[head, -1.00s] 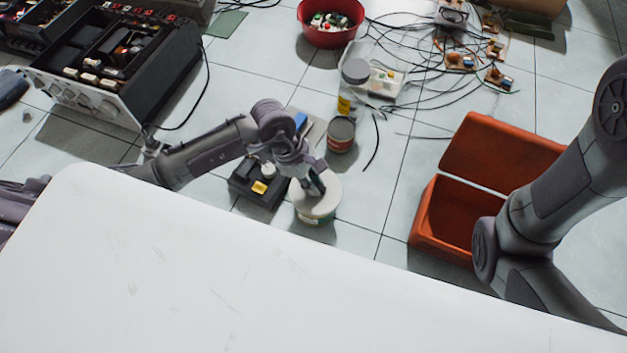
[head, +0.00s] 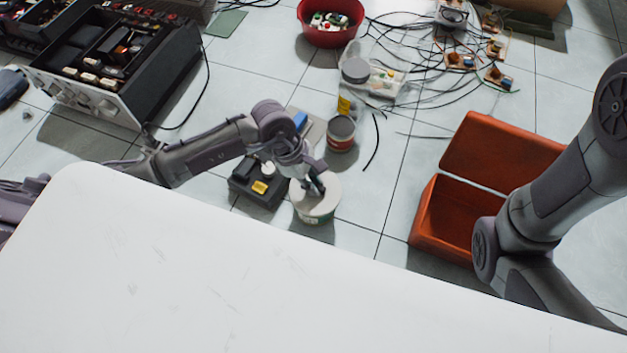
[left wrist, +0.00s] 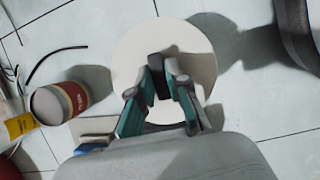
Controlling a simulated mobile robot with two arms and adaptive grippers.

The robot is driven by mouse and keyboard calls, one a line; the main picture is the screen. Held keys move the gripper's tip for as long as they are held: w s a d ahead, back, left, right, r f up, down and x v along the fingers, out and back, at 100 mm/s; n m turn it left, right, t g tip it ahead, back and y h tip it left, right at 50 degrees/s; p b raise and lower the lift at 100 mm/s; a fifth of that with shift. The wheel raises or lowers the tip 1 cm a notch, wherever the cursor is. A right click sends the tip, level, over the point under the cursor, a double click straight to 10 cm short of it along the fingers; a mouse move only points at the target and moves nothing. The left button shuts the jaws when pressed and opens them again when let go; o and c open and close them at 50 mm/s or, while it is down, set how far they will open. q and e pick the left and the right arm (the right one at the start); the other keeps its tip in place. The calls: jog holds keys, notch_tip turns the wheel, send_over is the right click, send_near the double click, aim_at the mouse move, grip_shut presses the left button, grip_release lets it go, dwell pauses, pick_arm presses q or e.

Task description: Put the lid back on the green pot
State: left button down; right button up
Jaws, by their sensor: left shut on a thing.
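The white round lid (head: 325,202) is at the top of the green pot (head: 317,219) on the floor. The pot shows only as a narrow pale and green side under the lid's front edge. My left gripper (head: 314,186) comes down from above and is shut on the lid near its middle. In the left wrist view the lid (left wrist: 130,52) is a broad pale disc under my left gripper (left wrist: 161,82), and it hides the pot. I cannot tell whether the lid touches the rim all round. My right arm shows at the right, but its gripper is out of view.
A dark box with a yellow label (head: 260,187) stands close left of the pot. A can (head: 341,133) stands behind it. An open orange box (head: 428,215) is to the right. A white tabletop (head: 200,270) fills the front. Cables and circuit boards (head: 460,62) lie farther back.

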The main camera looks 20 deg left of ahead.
pick_arm(q)
jog(key=c, duration=0.6)
grip_release()
jog(key=shift+r, duration=0.1)
